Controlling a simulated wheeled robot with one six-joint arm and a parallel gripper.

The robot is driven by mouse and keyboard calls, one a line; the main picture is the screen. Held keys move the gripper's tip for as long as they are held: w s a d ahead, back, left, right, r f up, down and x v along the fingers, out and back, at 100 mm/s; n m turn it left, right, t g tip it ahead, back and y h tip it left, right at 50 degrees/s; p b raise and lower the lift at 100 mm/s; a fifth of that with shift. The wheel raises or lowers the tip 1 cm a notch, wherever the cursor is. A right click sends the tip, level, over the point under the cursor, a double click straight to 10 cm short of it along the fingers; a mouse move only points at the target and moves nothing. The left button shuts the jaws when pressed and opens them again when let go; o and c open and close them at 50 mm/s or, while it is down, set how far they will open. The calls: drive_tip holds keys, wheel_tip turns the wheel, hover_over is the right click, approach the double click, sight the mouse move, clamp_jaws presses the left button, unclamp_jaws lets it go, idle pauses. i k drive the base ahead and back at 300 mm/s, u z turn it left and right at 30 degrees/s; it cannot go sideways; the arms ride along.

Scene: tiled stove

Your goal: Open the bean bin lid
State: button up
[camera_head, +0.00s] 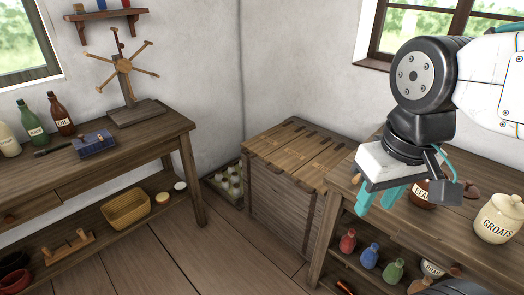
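A large slatted wooden bin (275,205) stands in the corner. Its top of wooden planks (295,150), with dark slots or fittings along it, lies flat and closed. No label shows on it. A brown jar (423,192) with a label starting "BEA" stands on the right-hand table, partly hidden behind my gripper. My gripper (379,202), with teal fingers, points down at the right of the wooden bin, over the near left part of the right-hand table. Its fingers are apart with nothing seen between them. Its height above the table is hard to tell.
The right-hand table (345,180) also carries a cream "GROATS" jar (498,220). Several coloured bottles stand on its lower shelf. A workbench (150,140) with bottles and a blue box (95,144) is at left. A low crate (228,182) sits beside the bin. The floor between is clear.

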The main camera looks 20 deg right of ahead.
sight(263, 144)
drive_tip(key=i, duration=0.9)
drive_tip(key=z, duration=0.55)
drive_tip(key=k, duration=1.25)
drive_tip(key=u, duration=0.05)
drive_tip(key=i, duration=0.4)
drive_tip(key=u, duration=0.7)
drive_tip(key=i, duration=1.15)
drive_tip(key=z, duration=0.4)
